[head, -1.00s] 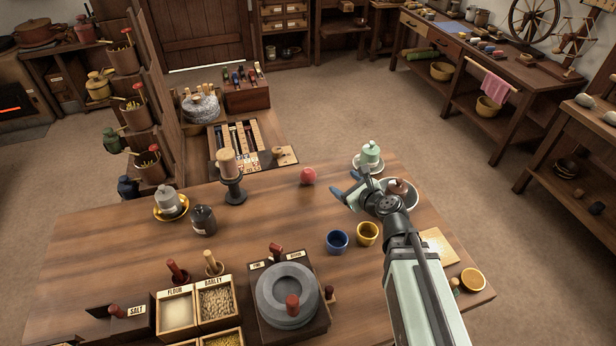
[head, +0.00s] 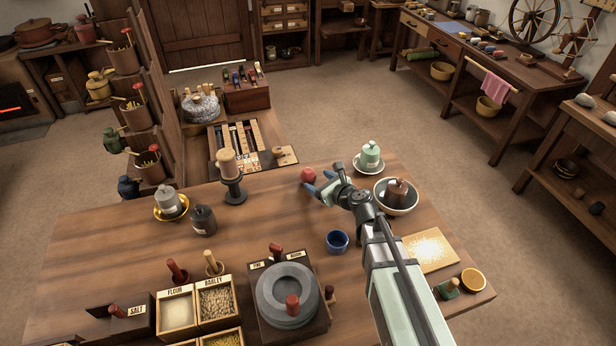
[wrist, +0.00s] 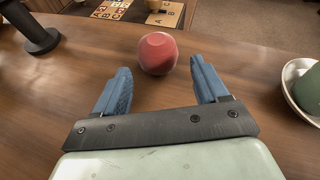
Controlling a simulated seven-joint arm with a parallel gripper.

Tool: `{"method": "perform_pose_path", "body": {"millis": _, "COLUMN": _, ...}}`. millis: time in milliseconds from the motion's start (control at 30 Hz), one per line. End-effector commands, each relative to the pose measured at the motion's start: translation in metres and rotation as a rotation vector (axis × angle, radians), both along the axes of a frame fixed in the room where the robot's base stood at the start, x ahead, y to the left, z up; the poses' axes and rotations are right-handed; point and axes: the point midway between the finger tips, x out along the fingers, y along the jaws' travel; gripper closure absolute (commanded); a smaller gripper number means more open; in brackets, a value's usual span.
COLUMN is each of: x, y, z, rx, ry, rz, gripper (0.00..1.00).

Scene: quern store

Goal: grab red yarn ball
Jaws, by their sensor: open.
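The red yarn ball (head: 308,175) rests on the wooden table near its far edge. In the wrist view the red yarn ball (wrist: 157,53) lies just beyond the fingertips, roughly centred between them. My gripper (head: 314,186) is open, low over the table, on the near right side of the ball. Its two blue fingers are spread apart in the wrist view (wrist: 160,80), with nothing between them.
A dark candle stand (head: 235,191) is left of the ball. A green lidded jar (head: 370,156) on a saucer and a bowl (head: 398,208) with a dark jar stand to the right. Table around the ball is clear.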

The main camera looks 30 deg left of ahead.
Motion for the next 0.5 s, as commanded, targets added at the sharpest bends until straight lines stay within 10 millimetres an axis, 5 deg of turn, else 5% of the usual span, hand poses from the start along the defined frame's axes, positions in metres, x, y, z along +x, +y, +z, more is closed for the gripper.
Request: {"method": "perform_pose_path", "body": {"millis": 500, "x": 0.019, "y": 0.043, "z": -0.019, "rx": 0.0, "ry": 0.0, "rz": 0.001, "gripper": 0.27}}
